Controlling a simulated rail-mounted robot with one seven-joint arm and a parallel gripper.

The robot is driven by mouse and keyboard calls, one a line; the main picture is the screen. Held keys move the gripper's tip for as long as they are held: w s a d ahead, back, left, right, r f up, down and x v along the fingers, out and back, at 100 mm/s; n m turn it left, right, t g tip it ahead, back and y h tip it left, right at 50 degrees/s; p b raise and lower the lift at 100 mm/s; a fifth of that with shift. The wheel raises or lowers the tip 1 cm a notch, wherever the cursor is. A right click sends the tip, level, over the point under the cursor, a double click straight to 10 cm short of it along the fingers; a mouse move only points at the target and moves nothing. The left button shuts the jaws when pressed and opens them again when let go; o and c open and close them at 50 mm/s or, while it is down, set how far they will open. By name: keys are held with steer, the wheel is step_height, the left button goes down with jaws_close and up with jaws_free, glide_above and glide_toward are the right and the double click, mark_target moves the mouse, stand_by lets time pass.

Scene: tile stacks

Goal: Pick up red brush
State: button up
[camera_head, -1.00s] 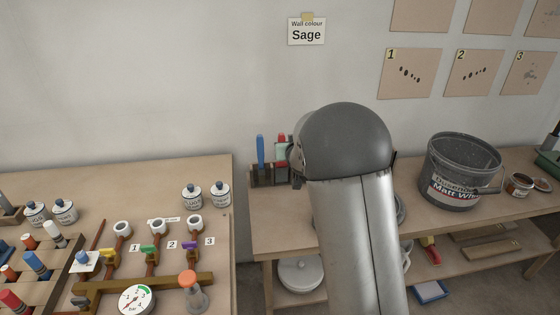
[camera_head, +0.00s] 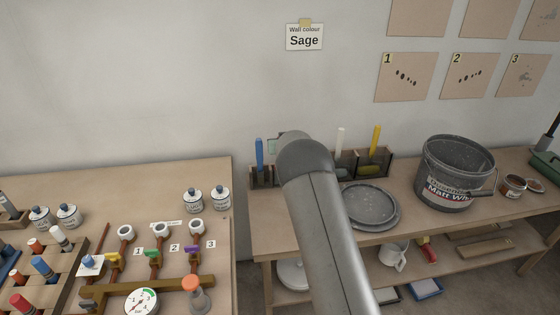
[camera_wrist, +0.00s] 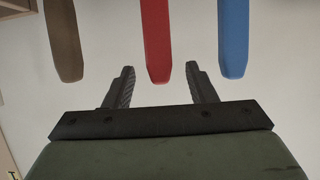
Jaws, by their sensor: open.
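The red brush (camera_wrist: 157,40) shows as a red handle in the wrist view, its tip reaching between the two fingertips with a gap on each side. My gripper (camera_wrist: 160,68) is open and empty around that line; I cannot tell how far the handle is in depth. In the head view my arm hides the red brush, and the fingers are hidden too. The brush rack (camera_head: 259,180) stands against the wall on the right bench.
In the wrist view a brown handle (camera_wrist: 64,40) and a blue handle (camera_wrist: 233,40) flank the red one. The rack also holds a white-handled brush (camera_head: 339,141) and a yellow-handled brush (camera_head: 376,138). A round grey lid (camera_head: 368,204) and a bucket (camera_head: 452,172) stand right.

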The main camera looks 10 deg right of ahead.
steer(key=shift+x, duration=1.3)
steer(key=c, duration=1.1)
steer(key=shift+r, duration=0.1)
steer(key=shift+r, duration=0.1)
